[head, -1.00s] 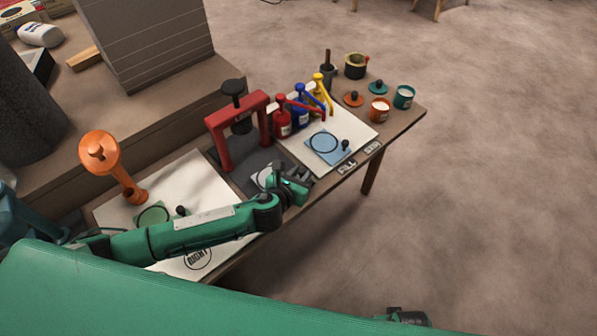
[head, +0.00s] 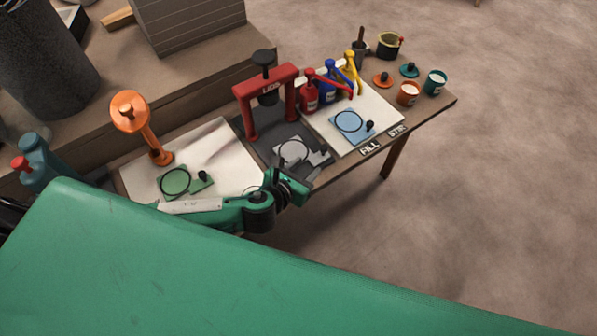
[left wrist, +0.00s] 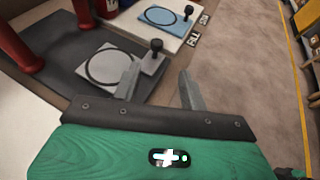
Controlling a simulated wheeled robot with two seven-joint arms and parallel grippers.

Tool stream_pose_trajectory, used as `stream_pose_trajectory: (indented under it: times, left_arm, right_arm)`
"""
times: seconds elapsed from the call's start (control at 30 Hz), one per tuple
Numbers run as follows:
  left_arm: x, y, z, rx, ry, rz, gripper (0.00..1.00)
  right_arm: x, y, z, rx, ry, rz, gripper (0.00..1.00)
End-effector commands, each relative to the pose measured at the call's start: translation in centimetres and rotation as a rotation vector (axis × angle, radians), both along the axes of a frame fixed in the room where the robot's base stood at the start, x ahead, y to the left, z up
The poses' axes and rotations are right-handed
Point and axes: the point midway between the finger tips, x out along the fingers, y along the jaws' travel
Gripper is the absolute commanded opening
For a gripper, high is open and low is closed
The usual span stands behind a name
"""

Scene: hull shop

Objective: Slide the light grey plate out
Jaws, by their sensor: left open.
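The light grey plate (head: 291,151) lies flat on the dark grey mat (head: 262,141), just in front of the red press (head: 265,94). It carries a dark ring outline, and in the left wrist view the plate (left wrist: 106,66) has a black knob (left wrist: 156,47) at its right end. My left gripper (left wrist: 157,75) is open and empty. The knob shows just beyond and between its fingertips, not gripped. In the head view my left gripper (head: 311,168) is at the table's front edge, near the plate's right end. My right gripper is not in view.
A blue plate (head: 350,123) lies on a white board to the right, with red, blue and yellow bottles (head: 327,83) behind. A green plate (head: 176,182) and orange stand (head: 143,125) are left. Open floor lies beyond the front edge.

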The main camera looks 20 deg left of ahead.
Motion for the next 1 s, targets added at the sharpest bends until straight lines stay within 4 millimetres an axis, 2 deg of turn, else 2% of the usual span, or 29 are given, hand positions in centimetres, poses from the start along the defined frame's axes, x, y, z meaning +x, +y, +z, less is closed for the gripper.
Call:
stream_pose_trajectory:
  times: [0.1, 0.23, 1.0]
  left_arm:
    - [-1.6, 0.5, 0.7, 0.001, 0.001, 0.0, 0.43]
    - [-2.6, 0.7, 1.1, 0.0, 0.001, -0.001, 0.43]
    - [-2.8, 0.7, 1.2, 0.0, 0.0, 0.0, 0.43]
  right_arm:
    - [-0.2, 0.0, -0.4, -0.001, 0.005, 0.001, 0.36]
    - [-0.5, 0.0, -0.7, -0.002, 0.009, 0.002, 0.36]
    - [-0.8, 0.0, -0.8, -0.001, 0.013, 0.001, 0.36]
